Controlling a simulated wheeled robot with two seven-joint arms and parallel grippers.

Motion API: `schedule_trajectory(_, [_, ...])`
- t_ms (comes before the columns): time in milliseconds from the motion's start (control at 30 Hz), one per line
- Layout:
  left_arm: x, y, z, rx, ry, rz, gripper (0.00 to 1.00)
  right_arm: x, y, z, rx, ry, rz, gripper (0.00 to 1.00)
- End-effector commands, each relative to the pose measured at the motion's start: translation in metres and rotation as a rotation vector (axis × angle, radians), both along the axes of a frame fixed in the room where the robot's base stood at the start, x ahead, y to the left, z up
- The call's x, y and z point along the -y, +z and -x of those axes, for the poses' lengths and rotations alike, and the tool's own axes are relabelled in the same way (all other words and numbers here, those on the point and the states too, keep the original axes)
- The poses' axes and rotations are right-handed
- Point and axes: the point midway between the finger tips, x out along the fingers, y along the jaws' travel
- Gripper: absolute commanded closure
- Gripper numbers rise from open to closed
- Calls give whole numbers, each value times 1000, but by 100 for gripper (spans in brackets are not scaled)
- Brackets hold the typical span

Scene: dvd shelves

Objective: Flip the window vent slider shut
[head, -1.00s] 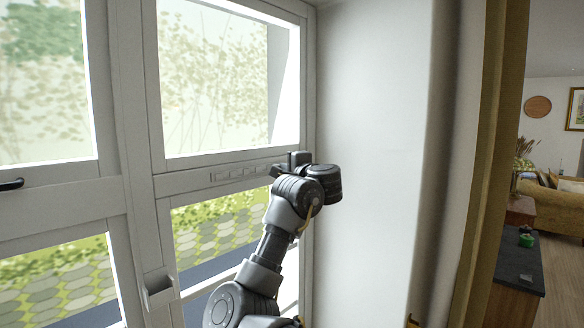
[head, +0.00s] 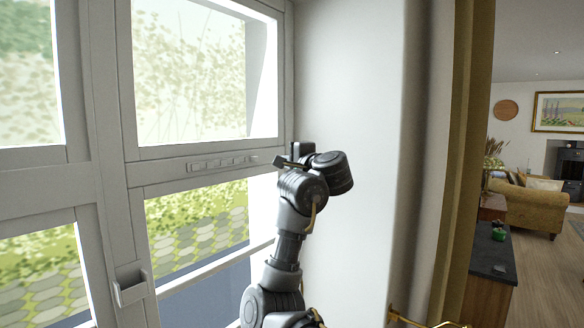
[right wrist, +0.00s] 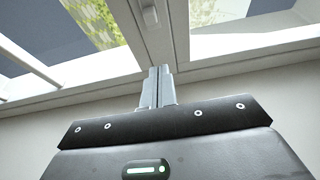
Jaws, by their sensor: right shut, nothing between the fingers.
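The window vent (head: 220,163) is a pale slotted strip on the crossbar between the upper and lower panes, left of my right gripper in the head view. Its slider cannot be told apart clearly. Part of a fitting that looks like the vent shows at the top of the right wrist view (right wrist: 150,14), beyond the fingertips. My right gripper (head: 281,162) is at crossbar height, just right of the vent's right end and seemingly apart from it. Its fingers (right wrist: 157,72) are together and empty. My left gripper is out of view.
A white wall (head: 345,100) stands close right of the window and my right arm. A small grey holder (head: 131,288) juts from the window frame at lower left.

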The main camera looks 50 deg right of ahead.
Motion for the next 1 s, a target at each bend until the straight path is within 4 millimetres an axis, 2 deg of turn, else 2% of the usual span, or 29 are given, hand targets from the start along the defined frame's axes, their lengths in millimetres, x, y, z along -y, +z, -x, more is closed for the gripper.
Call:
schedule_trajectory(133, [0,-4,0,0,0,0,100,-5,-2,21,-1,-2,4,100])
schedule_trajectory(300, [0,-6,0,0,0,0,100,-9,-1,32,-2,1,0,100])
schedule_trajectory(1000, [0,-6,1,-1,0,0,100,-11,-4,32,-10,2,6,100])
